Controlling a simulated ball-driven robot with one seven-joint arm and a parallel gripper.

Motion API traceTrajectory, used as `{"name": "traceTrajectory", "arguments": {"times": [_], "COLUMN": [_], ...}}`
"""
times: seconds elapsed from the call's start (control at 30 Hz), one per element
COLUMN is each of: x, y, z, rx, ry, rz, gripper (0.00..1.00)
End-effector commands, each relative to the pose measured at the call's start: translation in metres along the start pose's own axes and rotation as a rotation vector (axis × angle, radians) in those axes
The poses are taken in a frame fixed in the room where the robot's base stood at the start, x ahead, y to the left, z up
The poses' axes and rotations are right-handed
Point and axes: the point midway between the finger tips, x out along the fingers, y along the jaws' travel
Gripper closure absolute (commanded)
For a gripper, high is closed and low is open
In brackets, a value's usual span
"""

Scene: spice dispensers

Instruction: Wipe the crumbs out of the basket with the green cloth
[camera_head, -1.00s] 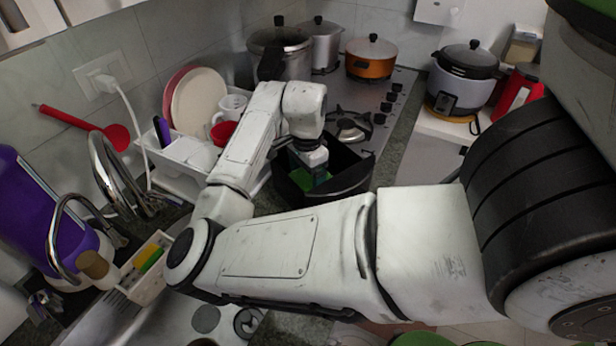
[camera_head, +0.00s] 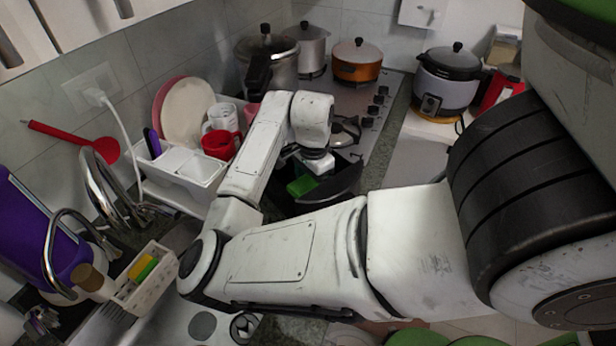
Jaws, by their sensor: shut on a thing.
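A dark basket (camera_head: 345,184) stands on the counter between the dish rack and the stove. My gripper (camera_head: 311,174) reaches down into it, shut on the green cloth (camera_head: 301,187). The cloth shows as a small bright green patch inside the basket, just below and left of my wrist. My arm hides the basket's left and near parts. No crumbs can be made out at this size.
A white dish rack (camera_head: 190,168) with plates and a red cup (camera_head: 218,145) stands left of my forearm. Behind are a stove (camera_head: 352,100), a pressure cooker (camera_head: 268,65) and an orange pot (camera_head: 357,60). The sink faucet (camera_head: 105,190) is at the left.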

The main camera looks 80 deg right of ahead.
Motion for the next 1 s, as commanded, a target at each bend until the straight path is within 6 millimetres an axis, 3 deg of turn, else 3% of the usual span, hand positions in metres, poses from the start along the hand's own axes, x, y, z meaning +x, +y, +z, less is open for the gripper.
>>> {"name": "traceTrajectory", "arguments": {"times": [1.0], "x": [-0.001], "y": [0.044], "z": [0.0], "rx": [0.0], "ry": [0.0], "rz": [0.002], "gripper": [0.46]}}
